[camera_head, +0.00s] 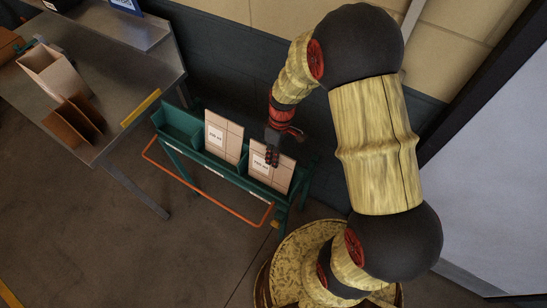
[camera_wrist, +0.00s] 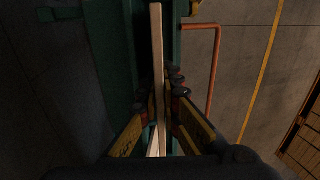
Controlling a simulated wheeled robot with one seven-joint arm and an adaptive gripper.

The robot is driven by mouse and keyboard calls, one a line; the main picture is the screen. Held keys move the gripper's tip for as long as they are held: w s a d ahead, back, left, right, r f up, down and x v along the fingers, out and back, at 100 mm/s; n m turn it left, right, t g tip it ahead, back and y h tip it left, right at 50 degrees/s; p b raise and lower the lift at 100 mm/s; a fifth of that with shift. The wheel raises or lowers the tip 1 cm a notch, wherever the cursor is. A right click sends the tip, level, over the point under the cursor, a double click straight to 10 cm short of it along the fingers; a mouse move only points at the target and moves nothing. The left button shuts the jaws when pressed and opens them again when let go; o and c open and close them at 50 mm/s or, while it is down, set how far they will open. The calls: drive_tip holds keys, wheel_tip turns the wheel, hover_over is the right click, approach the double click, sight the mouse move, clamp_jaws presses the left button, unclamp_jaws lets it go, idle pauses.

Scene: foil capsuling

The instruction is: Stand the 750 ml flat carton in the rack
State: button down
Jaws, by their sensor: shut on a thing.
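A flat cream carton (camera_head: 278,177) stands in the right part of the green rack (camera_head: 176,131), nearly upright. Its white label seems to read 750 ml, though the print is tiny. My gripper (camera_head: 272,155) is shut on its upper edge from above. In the wrist view the carton (camera_wrist: 156,50) is a thin pale strip between the fingers of my gripper (camera_wrist: 161,100), with green rack walls on both sides. Its lower edge is hidden in the rack, so I cannot tell if it touches the bottom. Another labelled flat carton (camera_head: 223,137) stands in the middle part.
The rack's left compartment looks empty. An orange rail (camera_head: 206,187) runs along its front. A metal table (camera_head: 115,90) at left bears an open carton (camera_head: 55,76) and a brown divided holder (camera_head: 76,122). A dark wall stands close behind the rack. Floor in front is clear.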

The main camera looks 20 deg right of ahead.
drive_tip(key=c, duration=1.9)
unclamp_jaws()
drive_tip(key=v, duration=1.2)
drive_tip(key=shift+s, duration=0.1)
